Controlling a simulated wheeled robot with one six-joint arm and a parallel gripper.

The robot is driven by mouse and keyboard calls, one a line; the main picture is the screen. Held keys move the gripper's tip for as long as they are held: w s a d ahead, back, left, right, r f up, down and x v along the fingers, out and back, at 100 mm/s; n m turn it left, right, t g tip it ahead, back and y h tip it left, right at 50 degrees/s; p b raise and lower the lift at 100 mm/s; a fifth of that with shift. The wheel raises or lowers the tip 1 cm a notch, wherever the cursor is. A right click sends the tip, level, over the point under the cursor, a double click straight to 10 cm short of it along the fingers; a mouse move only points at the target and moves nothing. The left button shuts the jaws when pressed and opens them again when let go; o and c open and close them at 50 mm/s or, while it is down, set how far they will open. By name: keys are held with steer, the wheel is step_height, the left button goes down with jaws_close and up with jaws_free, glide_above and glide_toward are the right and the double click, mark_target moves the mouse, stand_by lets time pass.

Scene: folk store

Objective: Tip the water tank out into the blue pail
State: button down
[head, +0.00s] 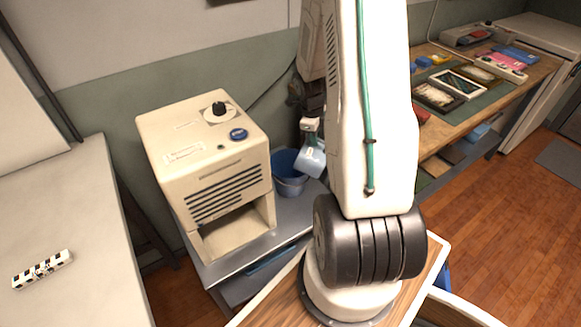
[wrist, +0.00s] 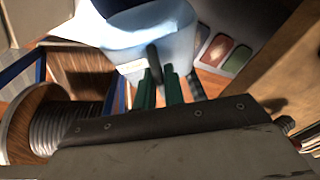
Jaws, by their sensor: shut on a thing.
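The water tank (head: 312,160) is a small pale blue box, held tilted at the pail's upper right side. It fills the upper middle of the wrist view (wrist: 172,42), with a white label on it. My gripper (head: 311,126) is shut on the tank. Its green fingers (wrist: 160,82) close around a dark grip part in the wrist view. The blue pail (head: 289,180) stands on the grey bench, partly hidden behind the tank. I cannot see any water flowing, nor how much is in the tank or pail.
A cream machine (head: 205,165) with a dial and an open, empty bay stands left of the pail on the grey bench (head: 240,256). A white table (head: 60,220) with a power strip (head: 42,269) is at left. A cluttered wooden workbench (head: 480,112) is at right.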

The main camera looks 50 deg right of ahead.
mark_target(306, 142)
steer(key=shift+w+a+r+g, duration=0.15)
steer(key=shift+w+a+g, duration=0.1)
steer(key=shift+w, duration=0.35)
steer(key=shift+w+a+r+g, duration=0.1)
steer(key=shift+w+a+g, duration=0.1)
steer(key=shift+w, duration=0.4)
steer(key=shift+s+d, duration=0.15)
steer(key=shift+s, duration=0.1)
steer(key=shift+w+r+h+p, duration=0.1)
steer(key=shift+w+h+p, duration=0.2)
steer(key=shift+p, duration=0.2)
steer(key=shift+g, duration=0.25)
steer(key=shift+w+a+f+g+h+p, duration=0.45)
steer(key=shift+w+g+p, duration=0.3)
steer(key=shift+p, duration=0.75)
steer(key=shift+w+a+g, duration=0.35)
steer(key=shift+w+g, duration=0.3)
steer(key=shift+w, duration=0.25)
